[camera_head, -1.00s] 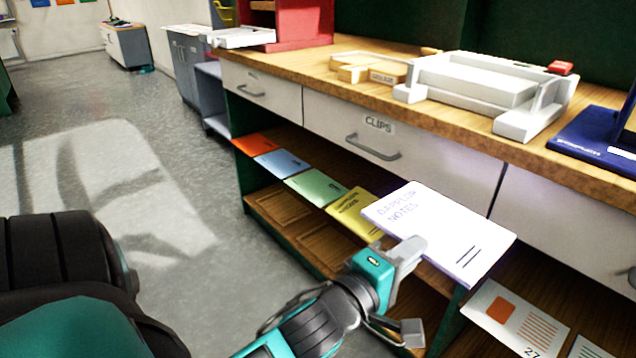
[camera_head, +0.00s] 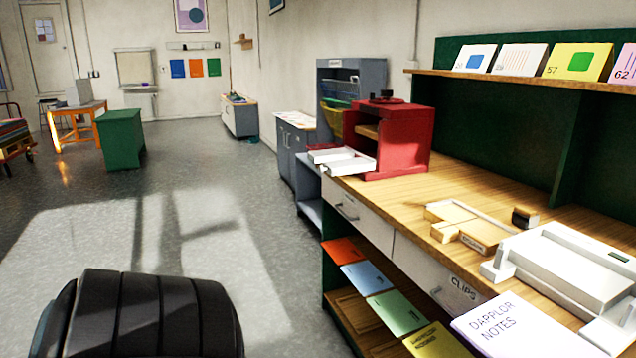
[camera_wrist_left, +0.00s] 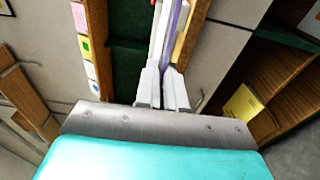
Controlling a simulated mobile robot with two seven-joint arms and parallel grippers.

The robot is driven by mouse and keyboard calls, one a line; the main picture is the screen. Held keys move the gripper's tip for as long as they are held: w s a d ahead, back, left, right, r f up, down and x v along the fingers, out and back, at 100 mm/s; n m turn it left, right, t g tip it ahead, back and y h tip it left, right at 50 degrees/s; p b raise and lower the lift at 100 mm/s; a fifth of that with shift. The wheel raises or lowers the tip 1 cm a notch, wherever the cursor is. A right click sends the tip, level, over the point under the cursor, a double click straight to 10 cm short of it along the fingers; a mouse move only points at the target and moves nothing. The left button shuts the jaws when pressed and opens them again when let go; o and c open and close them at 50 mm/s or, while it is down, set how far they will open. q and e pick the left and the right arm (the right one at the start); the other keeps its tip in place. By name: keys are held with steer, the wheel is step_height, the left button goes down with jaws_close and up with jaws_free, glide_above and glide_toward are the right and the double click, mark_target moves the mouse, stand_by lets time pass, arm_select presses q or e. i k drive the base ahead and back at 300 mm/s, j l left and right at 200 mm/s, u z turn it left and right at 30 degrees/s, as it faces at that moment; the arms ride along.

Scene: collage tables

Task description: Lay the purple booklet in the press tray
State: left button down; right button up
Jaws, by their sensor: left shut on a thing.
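The purple booklet (camera_head: 512,326), with a pale lilac-white cover marked DAPPLOR NOTES, shows at the lower right of the head view, cut off by the bottom edge. In the left wrist view it shows edge-on as a thin purple strip (camera_wrist_left: 175,30). My left gripper (camera_wrist_left: 163,80) is shut on its edge; this gripper is out of the head view. A white tray (camera_head: 345,165) juts from the front of a red press (camera_head: 392,150) on the far end of the wooden counter. The booklet is apart from it, nearer to me. My right gripper is not in view.
A white machine (camera_head: 565,268) and wooden blocks (camera_head: 470,222) stand on the counter (camera_head: 480,190). Below are drawers and a shelf with orange, blue (camera_head: 367,278), green (camera_head: 398,312) and yellow (camera_head: 437,342) booklets. The floor (camera_head: 215,200) to the left is open.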

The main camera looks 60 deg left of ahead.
mark_target(342, 161)
steer(key=j, duration=0.65)
steer(key=j+u, duration=0.15)
steer(key=j, duration=0.45)
steer(key=i+j, duration=0.1)
steer(key=j, duration=0.55)
steer(key=j+u, duration=0.15)
steer(key=j, duration=0.45)
steer(key=i+j, duration=0.15)
steer(key=j, duration=0.5)
steer(key=j+u, duration=0.15)
steer(key=j, duration=0.45)
steer(key=i+j, duration=0.15)
steer(key=i, duration=0.15)
steer(key=i+j, duration=0.2)
steer(key=i, duration=0.15)
steer(key=u, duration=0.05)
